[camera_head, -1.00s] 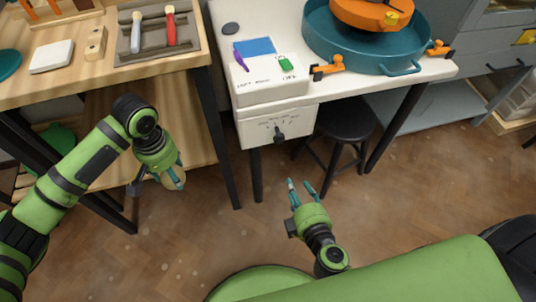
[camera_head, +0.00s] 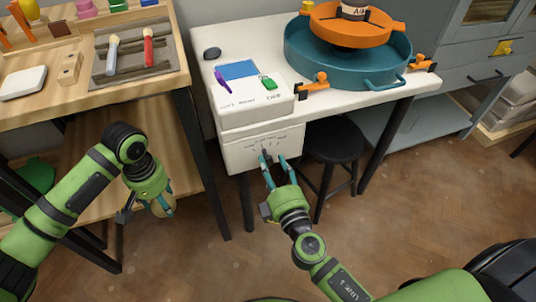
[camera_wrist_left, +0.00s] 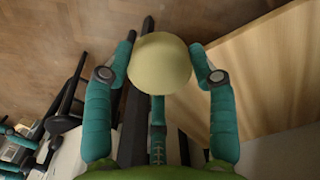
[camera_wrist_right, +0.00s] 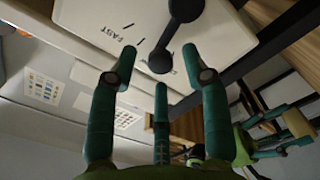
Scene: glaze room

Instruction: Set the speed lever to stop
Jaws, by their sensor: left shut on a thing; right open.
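The speed lever (camera_head: 266,155) is a small black lever on the front of a white control box (camera_head: 234,154) under the wheel table. In the right wrist view the lever (camera_wrist_right: 161,61) shows as a black bar with round ends, beside the printed word FAST. My right gripper (camera_head: 273,158) is open, its fingertips close to the lever; it also shows in the right wrist view (camera_wrist_right: 158,62). I cannot tell whether it touches. My left gripper (camera_head: 160,198) is shut on a pale round thing (camera_wrist_left: 160,62), held beside the wooden table, far from the lever.
A teal basin (camera_head: 345,62) with an orange wheel stands on the white table (camera_head: 207,80). Orange clamps (camera_head: 313,87) sit along its edge. A black stool (camera_head: 331,141) stands right of the box. A wooden table (camera_head: 40,97) is at left.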

